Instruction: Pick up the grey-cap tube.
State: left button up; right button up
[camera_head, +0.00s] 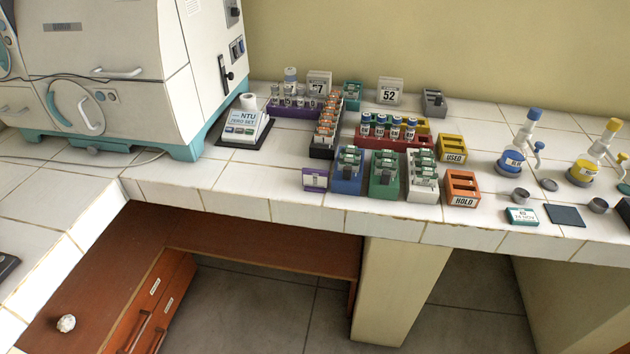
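A purple rack (290,112) stands near the back of the white tiled bench and holds several small tubes (287,97) with pale or greyish tops. Their cap colours are too small to tell for sure, so I cannot single out the grey-cap tube. A taller clear vial (290,76) with a bluish-grey top stands at the back of this rack. A red rack (372,141) holds several blue-cap tubes (394,126). A black rack (319,150) holds several orange-topped tubes (328,121). Neither of my grippers is in view.
Blue (347,184), green (383,188) and white (423,191) racks stand near the front edge, beside an orange HOLD rack (461,188). A yellow USED rack (451,148) is behind. An NTU meter (243,127) and a large white machine (120,60) are left. Flasks (515,150) stand right.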

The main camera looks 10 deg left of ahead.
aim_at(287, 89)
jog(key=i+j, duration=0.1)
jog(key=j, duration=0.8)
jog(key=i+j, duration=0.15)
jog(key=j, duration=0.3)
